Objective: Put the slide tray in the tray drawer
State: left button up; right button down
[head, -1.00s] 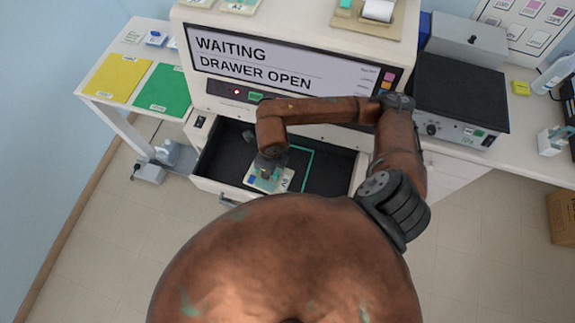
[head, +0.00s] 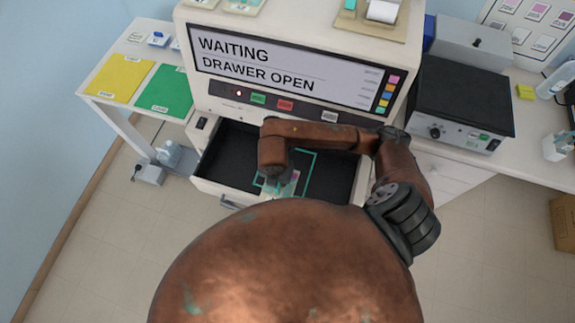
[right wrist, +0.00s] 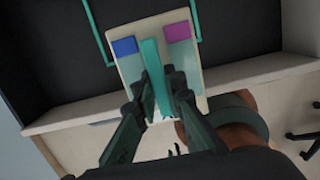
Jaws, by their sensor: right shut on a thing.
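The slide tray (right wrist: 134,67) is a cream plate with a blue patch, a magenta patch and a teal bar down its middle. My right gripper (right wrist: 158,82) is shut on the teal bar, one finger on each side. In the head view the tray (head: 291,188) is partly hidden by my own body and gripper. The tray drawer (head: 232,152) is open, with a dark floor and a teal outline (head: 313,163). In the right wrist view the tray overlaps the drawer's front wall and part of the outline (right wrist: 196,36). Its height above the floor is unclear. My left gripper is out of view.
The machine's screen (head: 285,65) reads "WAITING DRAWER OPEN". Coloured buttons (head: 285,104) sit below it. A side table with yellow (head: 120,78) and green (head: 165,90) mats stands left. A black-topped device (head: 463,95) stands right. The drawer floor looks otherwise clear.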

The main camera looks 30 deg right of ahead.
jog(key=w+d+f, duration=0.2)
jog(key=w+f, duration=0.1)
jog(key=w+d+f, duration=0.6)
jog(key=shift+w+b, duration=0.15)
jog(key=shift+b, duration=0.15)
jog(key=shift+w+f, duration=0.1)
jog(key=shift+f, duration=1.55)
jog(key=shift+f, duration=0.1)
jog(key=c, duration=2)
grip_release()
